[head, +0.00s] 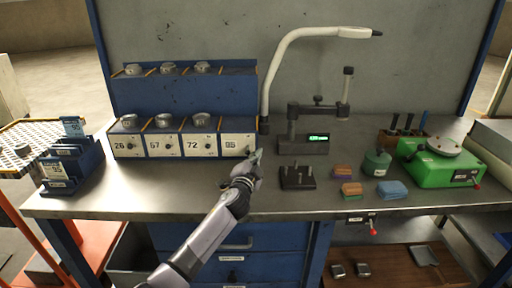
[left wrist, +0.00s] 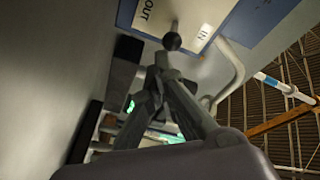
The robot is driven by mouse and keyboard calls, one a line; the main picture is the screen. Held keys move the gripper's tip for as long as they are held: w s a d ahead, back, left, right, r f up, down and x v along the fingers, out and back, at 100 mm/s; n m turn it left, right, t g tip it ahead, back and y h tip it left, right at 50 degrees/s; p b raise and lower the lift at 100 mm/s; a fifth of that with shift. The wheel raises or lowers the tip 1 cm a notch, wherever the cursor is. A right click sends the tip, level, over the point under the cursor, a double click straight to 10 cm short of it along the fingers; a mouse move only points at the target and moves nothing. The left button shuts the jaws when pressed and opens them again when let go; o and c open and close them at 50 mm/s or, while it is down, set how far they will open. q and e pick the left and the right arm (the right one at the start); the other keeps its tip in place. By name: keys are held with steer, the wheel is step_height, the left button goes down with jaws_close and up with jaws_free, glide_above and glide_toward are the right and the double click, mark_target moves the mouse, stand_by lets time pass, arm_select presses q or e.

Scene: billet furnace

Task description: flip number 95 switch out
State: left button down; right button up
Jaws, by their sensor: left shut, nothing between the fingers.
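The number 95 switch panel (head: 220,145) is the rightmost white plate on the lower row of the blue rack. In the left wrist view its white plate (left wrist: 190,18) carries the words OUT and IN, with a black ball-ended switch lever (left wrist: 172,41) between them. My left gripper (head: 256,156) is at the right end of this panel. It is shut and empty. In the left wrist view its closed fingertips (left wrist: 162,62) are just below the black ball; I cannot tell whether they touch. My right gripper is not in view.
Panels 26, 57 and 72 (head: 192,146) adjoin on the left. A curved white lamp arm (head: 267,85) rises close to the right. A gauge stand (head: 302,143) with a green display and a dark pegged block (head: 298,178) stand right of my gripper.

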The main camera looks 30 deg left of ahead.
arm_select(q)
steer(key=shift+f, duration=0.1)
stand_by(0.6)
steer(key=shift+s, duration=0.15)
steer(key=v, duration=1.1)
steer(key=shift+s+d, duration=0.15)
steer(key=shift+s, duration=0.2)
steer(key=shift+f, duration=0.1)
